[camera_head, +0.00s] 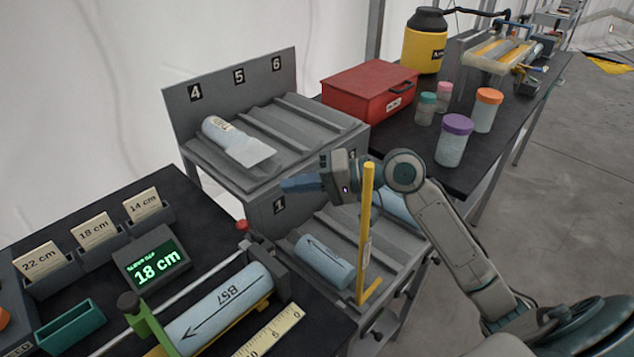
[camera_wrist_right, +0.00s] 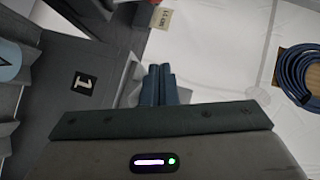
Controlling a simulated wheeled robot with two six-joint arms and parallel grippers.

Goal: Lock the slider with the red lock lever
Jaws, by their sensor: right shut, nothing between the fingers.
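The red lock lever (camera_head: 242,226) shows as a small red knob at the far end of the measuring rig on the dark table. The green slider (camera_head: 152,322) with a dark knob stands at the near end of the rig's rail. A light-blue cylinder marked B57 (camera_head: 222,308) lies along the rig. My right gripper (camera_head: 284,186) is shut and empty, up and to the right of the red knob and apart from it, in front of the rack. Its blue fingers (camera_wrist_right: 158,86) show together in the right wrist view. My left gripper is not in view.
A display (camera_head: 156,262) reads 18 cm, beside several length cards (camera_head: 93,230). The grey rack (camera_head: 300,103) holds cylinders, and a yellow upright bar (camera_head: 366,230) stands close to my right arm. A red case (camera_head: 370,90) and jars (camera_head: 454,140) stand behind.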

